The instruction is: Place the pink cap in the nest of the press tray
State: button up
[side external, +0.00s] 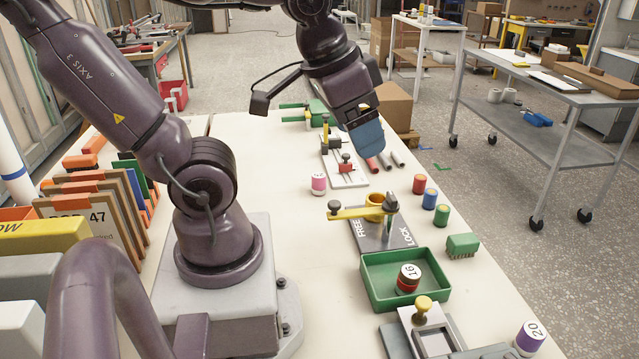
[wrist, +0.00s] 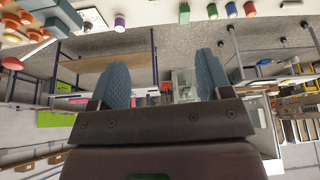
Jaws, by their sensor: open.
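Red (side external: 419,184), blue (side external: 429,200) and green caps line the right edge. Upright folders (side external: 100,205) stand at left. Open bench surrounds the pink cap.

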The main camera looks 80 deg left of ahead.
jog(key=w+a+f+n+g, duration=0.3)
jog(key=a+f+n, duration=0.25)
jog(key=a, duration=0.25)
jog(key=n+y, duration=0.4)
jog(key=n, duration=0.6)
send_near(319, 176)
jog(key=shift+g, duration=0.4)
jog(key=x, duration=0.5)
jog(key=shift+d+f, duration=0.1)
jog(key=shift+f, duration=0.15)
jog(key=shift+w+x, duration=0.15)
jog(key=shift+x, duration=1.3)
jog(key=shift+w+x, duration=0.15)
jog(key=shift+x, duration=1.35)
jog(key=shift+r, duration=0.1)
